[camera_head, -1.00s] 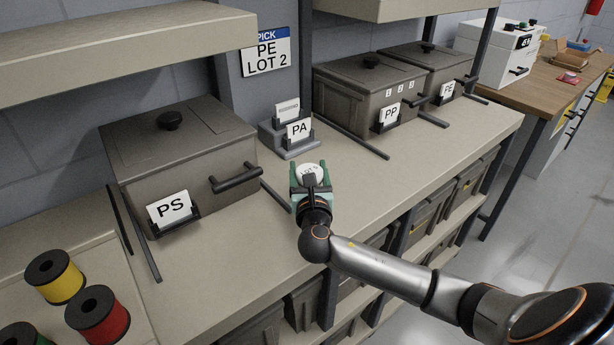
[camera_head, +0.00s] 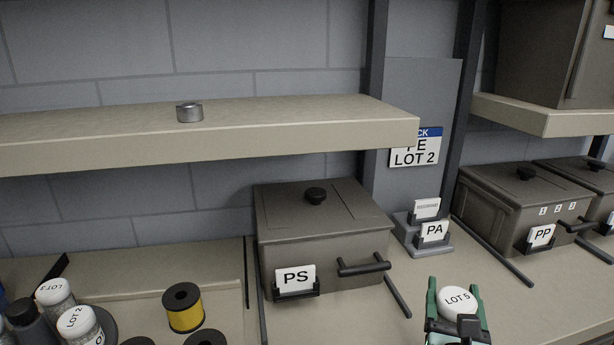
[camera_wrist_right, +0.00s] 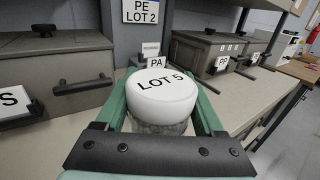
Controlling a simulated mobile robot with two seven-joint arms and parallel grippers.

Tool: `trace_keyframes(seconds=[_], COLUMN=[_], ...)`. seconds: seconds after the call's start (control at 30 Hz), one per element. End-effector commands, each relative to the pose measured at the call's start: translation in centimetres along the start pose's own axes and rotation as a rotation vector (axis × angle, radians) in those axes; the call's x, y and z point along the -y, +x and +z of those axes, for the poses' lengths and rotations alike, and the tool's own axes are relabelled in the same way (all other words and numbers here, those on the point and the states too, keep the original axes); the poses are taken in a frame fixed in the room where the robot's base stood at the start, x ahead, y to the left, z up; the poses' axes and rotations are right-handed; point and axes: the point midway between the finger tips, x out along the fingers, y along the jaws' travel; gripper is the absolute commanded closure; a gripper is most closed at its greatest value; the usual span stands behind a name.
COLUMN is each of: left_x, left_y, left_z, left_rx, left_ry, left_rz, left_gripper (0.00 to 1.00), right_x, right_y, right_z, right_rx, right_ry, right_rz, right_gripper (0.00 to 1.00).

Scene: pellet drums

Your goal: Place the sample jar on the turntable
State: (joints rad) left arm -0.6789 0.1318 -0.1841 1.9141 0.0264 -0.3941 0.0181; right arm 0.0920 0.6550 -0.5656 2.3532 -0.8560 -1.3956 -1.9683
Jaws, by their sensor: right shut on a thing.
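The sample jar (camera_head: 457,301) has a white lid marked LOT 5. My right gripper (camera_head: 454,290) is shut on it, with green fingers on both sides. In the right wrist view the jar (camera_wrist_right: 162,97) sits upright between the fingers, its clear body mostly hidden below the lid. At the lower left of the head view, a dark round edge, apparently the turntable (camera_head: 108,325), shows behind jars marked LOT 2 (camera_head: 76,321) and LOT 3 (camera_head: 54,292). Most of it is hidden or cut off. My left gripper is out of view.
A grey drum marked PS (camera_head: 325,240) stands between the held jar and the jars at left. Yellow (camera_head: 184,310) and other spools stand near the jars. A shelf (camera_head: 250,137) with a small metal tin (camera_head: 189,112) overhangs the bench. A PA card holder (camera_head: 428,235) stands behind the gripper.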

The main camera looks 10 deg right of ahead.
Motion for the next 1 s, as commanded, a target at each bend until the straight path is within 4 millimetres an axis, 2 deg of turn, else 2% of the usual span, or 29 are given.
trace_keyframes(seconds=[0.17,0.3,0.5,1.0], left_x=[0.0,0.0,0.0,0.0], left_y=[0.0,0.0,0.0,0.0], left_z=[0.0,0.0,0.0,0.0], left_rx=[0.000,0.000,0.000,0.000], left_ry=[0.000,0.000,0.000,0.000], left_rz=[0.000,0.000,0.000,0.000], left_gripper=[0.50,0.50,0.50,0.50], right_x=[-2.9,-5.2,-7.0,-7.0], right_y=[-2.4,-5.1,-7.4,-7.5], right_z=[-2.3,-4.2,-5.6,-5.7], right_rx=[0.015,0.007,-0.011,-0.009], right_ry=[-0.013,-0.007,0.008,0.005], right_rz=[0.186,0.348,0.469,0.474], right_gripper=[1.00,1.00,1.00,1.00])
